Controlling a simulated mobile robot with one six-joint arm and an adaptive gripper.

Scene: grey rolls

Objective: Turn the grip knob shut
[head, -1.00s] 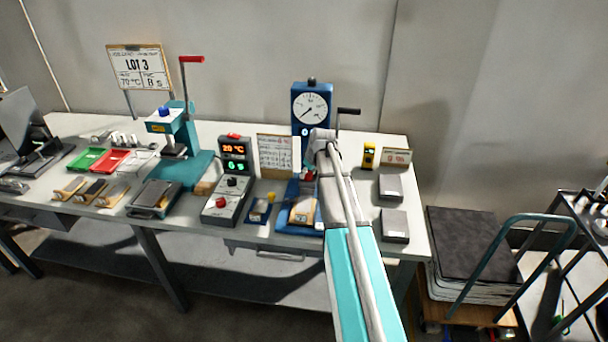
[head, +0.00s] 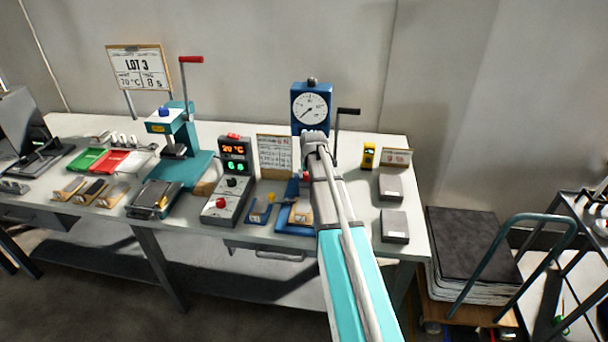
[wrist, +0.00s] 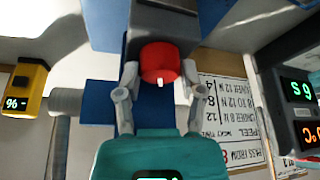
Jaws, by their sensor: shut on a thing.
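The grip knob (wrist: 159,62) is a red round knob with a small white mark, fixed to a dark grey clamp block (wrist: 158,28). In the wrist view it sits between the two fingertips of my gripper (wrist: 160,76), which is shut on it. The knob belongs to the blue peel tester (head: 311,98) with a white dial and a black crank (head: 347,111). In the head view my arm covers most of the clamp and the gripper's fingers. A strip of red beside my wrist is all that shows there.
Left of the tester stand a control box (head: 235,150) with lit digits and a printed card (head: 274,153). A yellow meter (head: 368,155) and grey blocks (head: 393,226) lie to the right. A teal press (head: 175,135) with a raised red lever stands further left.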

